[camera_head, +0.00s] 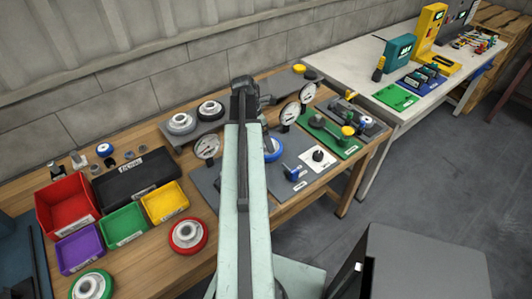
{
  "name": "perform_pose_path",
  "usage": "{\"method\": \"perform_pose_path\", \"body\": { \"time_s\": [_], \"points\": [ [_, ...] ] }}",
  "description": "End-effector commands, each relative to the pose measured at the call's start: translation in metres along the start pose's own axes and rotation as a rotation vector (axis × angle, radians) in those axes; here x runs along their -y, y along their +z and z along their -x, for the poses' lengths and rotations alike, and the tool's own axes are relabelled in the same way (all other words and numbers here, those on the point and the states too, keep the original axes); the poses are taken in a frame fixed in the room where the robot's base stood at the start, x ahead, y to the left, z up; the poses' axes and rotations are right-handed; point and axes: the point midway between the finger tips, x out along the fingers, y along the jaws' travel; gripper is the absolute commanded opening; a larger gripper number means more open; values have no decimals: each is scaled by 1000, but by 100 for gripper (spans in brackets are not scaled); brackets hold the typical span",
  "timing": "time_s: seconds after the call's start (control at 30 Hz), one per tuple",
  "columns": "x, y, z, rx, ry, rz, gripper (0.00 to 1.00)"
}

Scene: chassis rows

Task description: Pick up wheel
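Several wheel-like discs are on the wooden workbench (150,272). A red-rimmed wheel with a pale hub (188,234) lies at the front edge, right of the bins. A green-rimmed wheel (92,286) lies at the lower left, cut by the frame edge. A blue wheel (274,149) is partly hidden behind my arm. A grey wheel (181,123) and a black-rimmed wheel (210,110) sit on a grey plate at the back. My gripper (243,84) is at the arm's far end, over the back of the bench. Its fingers are too unclear to judge.
Red (67,205), purple (79,249), green (124,227) and yellow bins (165,202) and a black case (133,176) fill the left. Dial gauges (289,114) stand near my arm. A white table (345,60) adjoins at right. Grey floor (440,170) is open there.

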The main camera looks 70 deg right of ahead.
Motion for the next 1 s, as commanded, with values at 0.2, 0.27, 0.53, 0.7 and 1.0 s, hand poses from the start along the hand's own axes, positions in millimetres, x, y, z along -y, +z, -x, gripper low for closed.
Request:
{"method": "perform_pose_path", "body": {
  "time_s": [0.2, 0.27, 0.53, 0.7, 1.0],
  "points": [
    [0, 0, 2, 0, 0, 1, 64],
    [0, 0, 2, 0, 0, 1, 47],
    [0, -1, 2, 0, 0, 2, 16],
    [1, 1, 10, 0, 1, 2, 15],
    [8, 14, 62, 0, 1, 3, 15]
  ]
}}
